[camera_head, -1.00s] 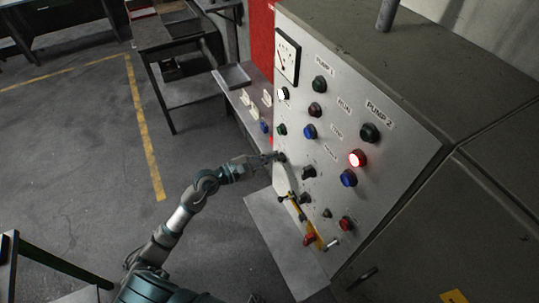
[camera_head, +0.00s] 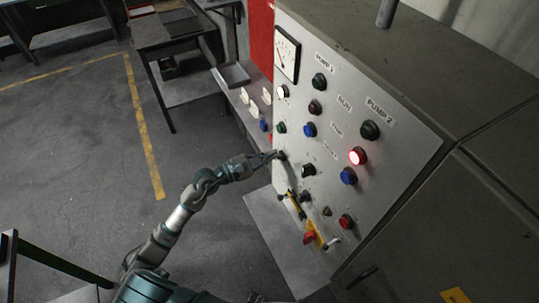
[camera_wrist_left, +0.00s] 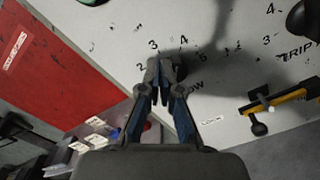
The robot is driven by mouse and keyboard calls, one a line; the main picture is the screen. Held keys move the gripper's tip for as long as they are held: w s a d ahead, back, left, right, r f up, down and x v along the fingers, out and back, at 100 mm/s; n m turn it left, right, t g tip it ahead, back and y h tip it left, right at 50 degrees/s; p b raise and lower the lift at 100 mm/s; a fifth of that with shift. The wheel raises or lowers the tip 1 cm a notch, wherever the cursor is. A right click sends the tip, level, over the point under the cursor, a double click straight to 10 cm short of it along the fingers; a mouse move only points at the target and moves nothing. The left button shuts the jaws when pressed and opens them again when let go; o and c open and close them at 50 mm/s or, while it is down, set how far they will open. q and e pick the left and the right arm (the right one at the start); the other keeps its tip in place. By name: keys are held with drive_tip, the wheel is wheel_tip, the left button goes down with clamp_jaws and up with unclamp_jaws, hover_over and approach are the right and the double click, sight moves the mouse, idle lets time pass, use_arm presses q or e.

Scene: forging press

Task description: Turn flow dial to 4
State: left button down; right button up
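The flow dial (camera_head: 281,155) is a small dark knob at the lower left of the grey sloped control panel (camera_head: 400,150). In the left wrist view the dial (camera_wrist_left: 180,68) is partly hidden by my fingers. The printed numbers 2, 3, 4 and 5 show around it, with part of the FLOW label. My left gripper (camera_head: 271,156) reaches the dial from the left. In the left wrist view the gripper's fingertips (camera_wrist_left: 161,68) come close together at the dial and appear closed on it. The dial's pointer is hidden. My right gripper is not clearly visible.
Other knobs, such as a black one (camera_head: 308,170), and a lit red lamp (camera_head: 357,156) sit to the right. A yellow-and-black lever (camera_head: 297,205) is below. A side ledge with white switches (camera_head: 254,110) lies left of the panel. Open floor (camera_head: 80,150) is further left.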

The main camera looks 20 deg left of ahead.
use_arm(q)
drive_tip(key=shift+s+d+f+b, duration=0.2)
drive_tip(key=shift+f+b, duration=0.05)
drive_tip(key=shift+f, duration=0.25)
drive_tip(key=shift+s+d+f+b, duration=0.15)
drive_tip(key=shift+d+f+b, duration=0.05)
drive_tip(key=shift+f, duration=0.25)
idle(1.8)
drive_tip(key=shift+s+r, duration=0.15)
drive_tip(key=shift+r, duration=0.3)
idle(0.6)
drive_tip(key=shift+f, duration=0.2)
idle(0.8)
drive_tip(key=shift+r, duration=0.1)
